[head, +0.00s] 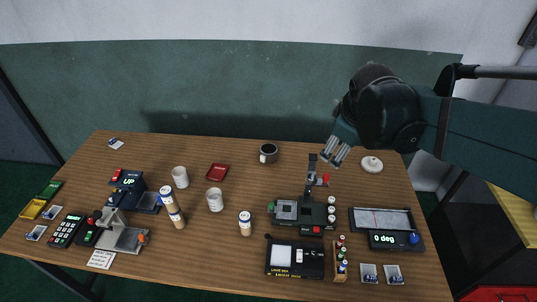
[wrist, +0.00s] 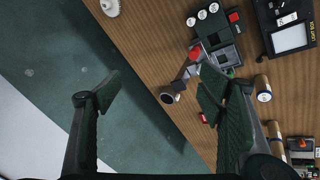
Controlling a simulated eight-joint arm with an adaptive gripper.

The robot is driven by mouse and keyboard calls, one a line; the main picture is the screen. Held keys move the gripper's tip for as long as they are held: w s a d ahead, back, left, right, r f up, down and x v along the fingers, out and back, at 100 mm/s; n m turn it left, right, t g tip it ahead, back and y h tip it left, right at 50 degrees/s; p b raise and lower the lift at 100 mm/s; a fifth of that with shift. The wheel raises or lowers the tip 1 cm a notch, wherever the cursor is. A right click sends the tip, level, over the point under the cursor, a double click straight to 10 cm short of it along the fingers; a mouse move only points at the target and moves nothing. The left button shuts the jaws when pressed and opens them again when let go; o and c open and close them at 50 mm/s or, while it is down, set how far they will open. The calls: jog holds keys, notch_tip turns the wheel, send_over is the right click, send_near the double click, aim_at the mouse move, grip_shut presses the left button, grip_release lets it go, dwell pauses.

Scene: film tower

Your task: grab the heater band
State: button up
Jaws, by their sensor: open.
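A dark grey round piece with a pale ring-like part, which looks like the heater band (head: 268,152), sits near the table's back edge. I cannot be sure of its identity from its shape. It also shows in the wrist view (wrist: 170,96), where it appears between my fingers but farther away, on the table. My gripper (head: 336,151) is open and empty, above the back of the table and to the right of the piece. In the wrist view both fingers of my gripper (wrist: 157,92) are spread wide apart.
A black device with an upright arm (head: 298,211) stands to the front right of the piece. A white round part (head: 372,164) is at the right. The table (head: 185,148) is clear behind the tray.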

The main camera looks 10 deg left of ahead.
jog(key=w+a+f+n, duration=0.3)
jog(key=w+a+n, duration=0.25)
jog(key=w, duration=0.45)
jog(key=n+g+h, duration=0.2)
jog(key=n, duration=1.1)
send_near(268, 149)
jog(key=shift+d+p+x, duration=0.25)
jog(key=shift+p+x, duration=0.1)
jog(key=shift+x, duration=0.8)
jog(key=shift+w+a+f+n, duration=0.15)
jog(key=shift+a+f+n, duration=0.1)
jog(key=shift+f+n, duration=0.1)
jog(key=shift+f, duration=0.1)
jog(key=shift+x, duration=1.2)
jog(key=shift+d, duration=0.1)
jog(key=shift+b+x, duration=0.75)
jog(key=shift+x, duration=1.8)
